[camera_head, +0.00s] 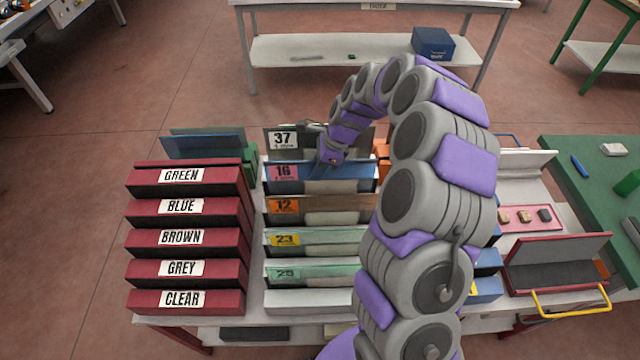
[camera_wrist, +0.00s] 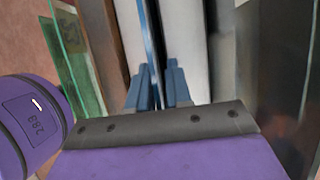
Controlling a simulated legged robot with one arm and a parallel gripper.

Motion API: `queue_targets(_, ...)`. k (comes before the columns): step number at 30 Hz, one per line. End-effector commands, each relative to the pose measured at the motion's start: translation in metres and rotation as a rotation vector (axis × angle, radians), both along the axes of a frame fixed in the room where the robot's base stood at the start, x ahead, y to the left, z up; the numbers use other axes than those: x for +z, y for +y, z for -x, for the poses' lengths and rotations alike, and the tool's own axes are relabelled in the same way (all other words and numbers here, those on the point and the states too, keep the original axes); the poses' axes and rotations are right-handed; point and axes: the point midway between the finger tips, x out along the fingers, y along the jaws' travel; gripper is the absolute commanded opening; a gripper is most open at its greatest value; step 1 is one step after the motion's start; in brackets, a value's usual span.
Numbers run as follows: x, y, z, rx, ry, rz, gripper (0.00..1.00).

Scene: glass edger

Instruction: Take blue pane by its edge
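In the wrist view, the blue pane (camera_wrist: 149,35) shows edge-on as a thin blue line. It runs between the two blue-grey fingers of my gripper (camera_wrist: 159,75), which sit close on either side. Whether both fingers touch the glass cannot be told.
A grey pane labelled 37 (camera_head: 283,140) stands behind; a brown pane labelled 12 (camera_head: 330,216) stands in front. Dark red slots with colour names (camera_head: 182,206) are at left. A green-topped table (camera_head: 590,185) is at right. Gaps between panes are narrow.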

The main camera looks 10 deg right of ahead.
Motion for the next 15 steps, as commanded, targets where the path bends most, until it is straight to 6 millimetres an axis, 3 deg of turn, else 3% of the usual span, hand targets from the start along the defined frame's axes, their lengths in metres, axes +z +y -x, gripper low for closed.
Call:
queue_targets(6,0.0001,0.0001,0.0000,0.000,0.000,0.000,0.00)
queue_targets(15,0.0004,-0.0001,-0.0001,0.000,-0.001,0.000,0.00)
